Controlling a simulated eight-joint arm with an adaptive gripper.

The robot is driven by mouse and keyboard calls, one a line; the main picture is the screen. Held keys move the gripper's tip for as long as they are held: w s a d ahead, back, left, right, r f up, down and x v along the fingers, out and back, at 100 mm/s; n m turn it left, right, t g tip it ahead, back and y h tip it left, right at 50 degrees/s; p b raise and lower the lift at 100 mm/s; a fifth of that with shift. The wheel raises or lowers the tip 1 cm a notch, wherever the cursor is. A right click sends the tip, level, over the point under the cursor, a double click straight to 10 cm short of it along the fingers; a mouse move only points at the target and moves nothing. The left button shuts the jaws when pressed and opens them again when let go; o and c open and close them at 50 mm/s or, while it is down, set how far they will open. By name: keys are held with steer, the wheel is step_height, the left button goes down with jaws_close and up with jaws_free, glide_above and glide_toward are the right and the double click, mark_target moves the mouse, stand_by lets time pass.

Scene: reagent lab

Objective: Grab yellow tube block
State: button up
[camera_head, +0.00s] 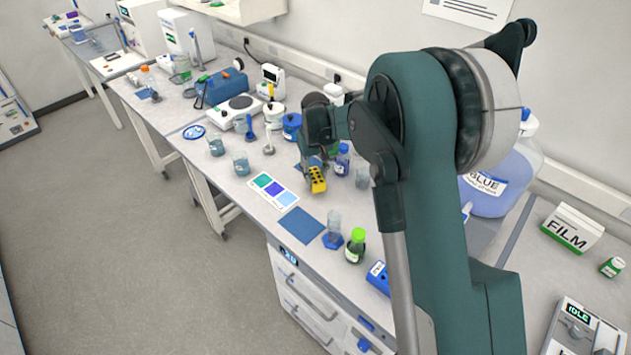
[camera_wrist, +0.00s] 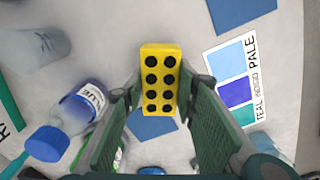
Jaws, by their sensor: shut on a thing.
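The yellow tube block (camera_head: 317,180) has two rows of dark round holes in its top. In the wrist view the yellow block (camera_wrist: 161,66) sits between the two fingers of my gripper (camera_wrist: 160,88), which touch its sides. My gripper (camera_head: 315,166) is shut on the block in the head view, above the bench. A blue mat (camera_wrist: 152,126) shows below the block in the wrist view. Whether the block is clear of the bench I cannot tell. The block's underside is hidden.
A colour card (camera_head: 273,190) lies left of the block, with a blue mat (camera_head: 301,225) in front of it. A blue-capped bottle (camera_head: 342,160) stands close on the right; it also shows in the wrist view (camera_wrist: 62,122). Glass beakers (camera_head: 241,164) stand further left.

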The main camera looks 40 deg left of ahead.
mark_target(315, 175)
step_height(315, 175, up, 7)
steer(key=shift+r, duration=0.15)
stand_by(0.8)
